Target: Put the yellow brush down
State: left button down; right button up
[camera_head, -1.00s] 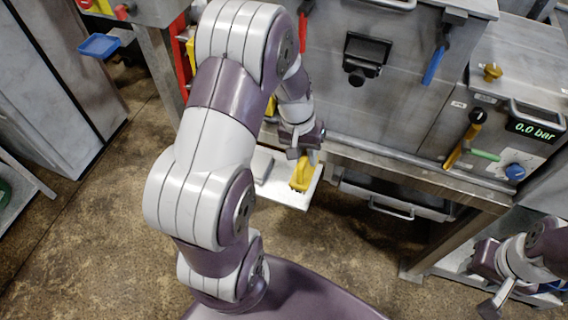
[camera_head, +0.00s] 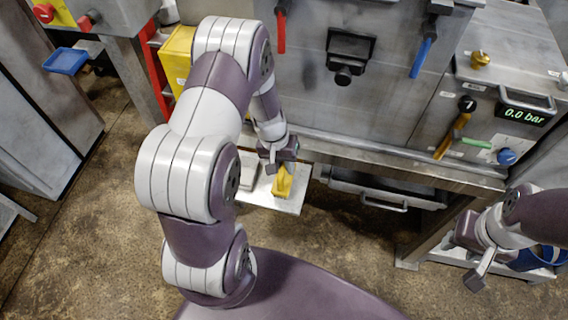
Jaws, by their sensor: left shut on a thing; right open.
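The yellow brush (camera_head: 283,183) is at my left gripper (camera_head: 277,166), just over or on a pale shelf plate (camera_head: 262,198) at the machine's lower left front. My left gripper is shut on the top of the brush. The brush is roughly upright; whether its underside touches the plate I cannot tell. My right gripper (camera_head: 478,262) is open and empty at the lower right, in front of the bench's lower shelf.
The steel machine (camera_head: 300,100) stands behind the plate, with red and blue handles. A drawer (camera_head: 385,190) sits right of the plate. A gauge panel (camera_head: 525,112) reads 0.0 bar. A blue tray (camera_head: 65,61) is at upper left. The floor in front is clear.

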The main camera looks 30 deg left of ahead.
pick_arm(q)
jog(key=shift+f, duration=0.15)
jog(key=c, duration=1)
grip_release()
jog(key=shift+o, duration=0.2)
jog(key=shift+r, duration=0.5)
notch_tip(320, 180, up, 11)
jog(key=a, duration=0.2)
jog(key=s+d+r+m+t+y+p, duration=0.1)
jog(key=s+d+r+m+y, duration=0.1)
jog(key=s+d+r, duration=0.3)
jog(key=s+d+m, duration=0.1)
jog(key=s+d, duration=0.1)
jog(key=s, duration=0.2)
jog(key=shift+s+d+r, duration=0.15)
jog(key=shift+d+r, duration=0.05)
jog(key=shift+r, duration=0.1)
